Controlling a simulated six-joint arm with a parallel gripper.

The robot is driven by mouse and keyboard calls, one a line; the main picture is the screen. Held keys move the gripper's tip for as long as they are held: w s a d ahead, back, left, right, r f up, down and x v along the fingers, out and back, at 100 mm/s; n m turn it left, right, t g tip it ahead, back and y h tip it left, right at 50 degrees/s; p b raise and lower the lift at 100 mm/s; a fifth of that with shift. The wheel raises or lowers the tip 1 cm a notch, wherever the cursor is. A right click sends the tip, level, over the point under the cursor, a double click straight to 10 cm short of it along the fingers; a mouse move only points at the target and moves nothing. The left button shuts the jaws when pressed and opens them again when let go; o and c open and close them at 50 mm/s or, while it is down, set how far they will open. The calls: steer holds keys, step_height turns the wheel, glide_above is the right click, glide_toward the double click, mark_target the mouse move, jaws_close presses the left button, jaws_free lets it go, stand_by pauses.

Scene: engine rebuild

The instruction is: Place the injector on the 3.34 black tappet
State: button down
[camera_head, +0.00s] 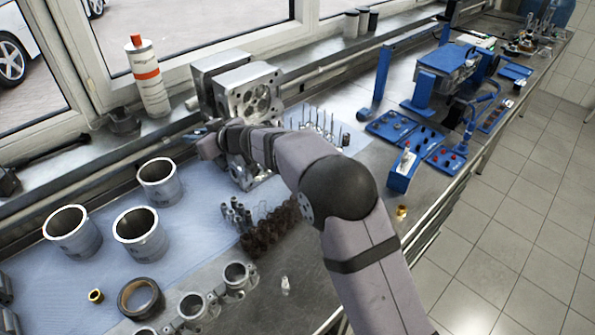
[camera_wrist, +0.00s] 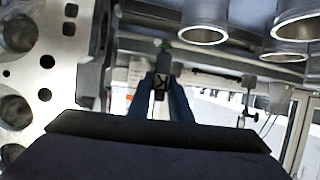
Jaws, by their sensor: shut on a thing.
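My gripper (camera_wrist: 163,100) has blue fingers shut on a small grey and dark part with a green tip, which I take to be the injector (camera_wrist: 164,62). In the head view my gripper (camera_head: 195,134) is at the left side of the metal engine block, over the back of the bench; the held part is too small to make out there. A cluster of dark brown to black cylindrical pieces (camera_head: 266,229), which look like the tappets, stands on the blue mat's right edge. Their size marks are not readable, so I cannot tell which is 3.34.
The engine block (camera_head: 258,92) stands beside my gripper. Three cylinder liners (camera_head: 142,234) and grey cylindrical parts (camera_head: 236,212) stand on the mat. Pistons with rods (camera_head: 192,307) lie in front. Blue trays (camera_head: 392,127) are at right.

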steer(key=s+d+f+n+g+y, duration=0.1)
steer(key=d+f+n+g, duration=0.1)
steer(key=d+f, duration=0.35)
steer(key=s+d+f+n+g+y, duration=0.1)
steer(key=s+d+f+n+g, duration=0.15)
steer(key=d, duration=0.65)
steer(key=w+d+r+m+t+h+b, duration=0.35)
steer(key=w+d+m+t, duration=0.25)
steer(key=w+d, duration=0.65)
steer(key=shift+w+a+f, duration=0.1)
steer(key=shift+a+f, duration=0.1)
steer(key=shift+f, duration=1.45)
steer(key=shift+w+a+f, duration=0.1)
steer(key=shift+a+f, duration=0.05)
steer(key=shift+f, duration=1.5)
steer(key=shift+a+f, duration=0.2)
steer(key=shift+f, duration=1.45)
steer(key=shift+f, duration=0.1)
steer(key=c, duration=1.6)
jaws_free()
steer(key=b+v, duration=0.2)
steer(key=v, duration=1)
steer(key=shift+d, duration=0.1)
